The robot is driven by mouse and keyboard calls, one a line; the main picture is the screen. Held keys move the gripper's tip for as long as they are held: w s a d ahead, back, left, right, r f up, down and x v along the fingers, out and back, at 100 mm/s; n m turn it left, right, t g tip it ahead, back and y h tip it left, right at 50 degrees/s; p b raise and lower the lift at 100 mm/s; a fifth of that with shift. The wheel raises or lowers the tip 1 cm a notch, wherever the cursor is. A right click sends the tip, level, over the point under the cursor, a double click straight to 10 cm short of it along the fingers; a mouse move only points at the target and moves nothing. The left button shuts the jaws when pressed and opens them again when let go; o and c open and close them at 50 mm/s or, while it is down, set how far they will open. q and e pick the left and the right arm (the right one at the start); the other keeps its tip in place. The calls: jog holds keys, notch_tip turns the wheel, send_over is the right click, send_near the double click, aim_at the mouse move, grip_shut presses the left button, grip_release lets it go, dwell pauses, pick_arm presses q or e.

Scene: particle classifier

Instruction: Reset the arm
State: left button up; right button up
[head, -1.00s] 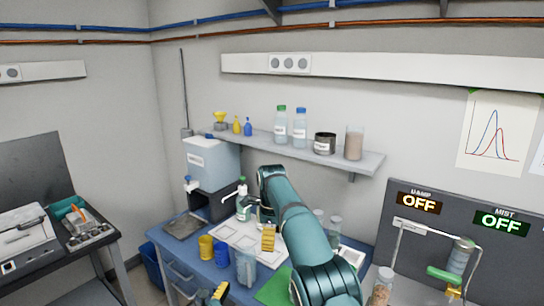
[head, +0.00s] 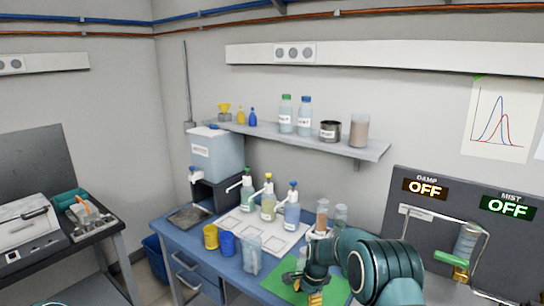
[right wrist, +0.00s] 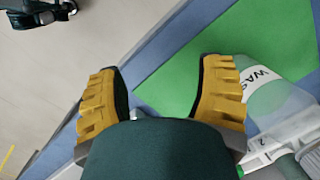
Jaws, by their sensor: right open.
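My right arm reaches over the blue bench in the head view. Its right gripper (head: 315,298) points down at the green mat (head: 283,284). In the right wrist view the yellow fingers (right wrist: 162,72) stand wide apart with nothing between them, above the edge of the green mat (right wrist: 200,50). My left gripper is not in view.
Three pump bottles (head: 268,205) stand on a white marked sheet. Yellow (head: 210,237) and blue cups (head: 227,243) and a clear beaker (head: 251,255) stand near the bench's front. Tubes stand behind my arm. A wall shelf (head: 300,142) holds bottles and jars.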

jog(key=s+d+f+n+y+b, duration=0.1)
jog(key=s+f+n+b, duration=0.3)
jog(key=s+f, duration=0.75)
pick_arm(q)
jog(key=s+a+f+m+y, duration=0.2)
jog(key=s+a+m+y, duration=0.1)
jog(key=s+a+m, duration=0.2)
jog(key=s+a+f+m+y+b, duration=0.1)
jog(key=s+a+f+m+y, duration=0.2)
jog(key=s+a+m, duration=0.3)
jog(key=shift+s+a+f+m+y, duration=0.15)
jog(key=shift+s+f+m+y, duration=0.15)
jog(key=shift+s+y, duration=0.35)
pick_arm(e)
jog(key=s+a+n+t+y, duration=0.1)
jog(key=s+n, duration=0.7)
jog(key=s, duration=1.2)
jog(key=shift+s+a+r+t, duration=0.15)
jog(key=shift+s+a+t, duration=0.15)
jog(key=shift+a, duration=0.05)
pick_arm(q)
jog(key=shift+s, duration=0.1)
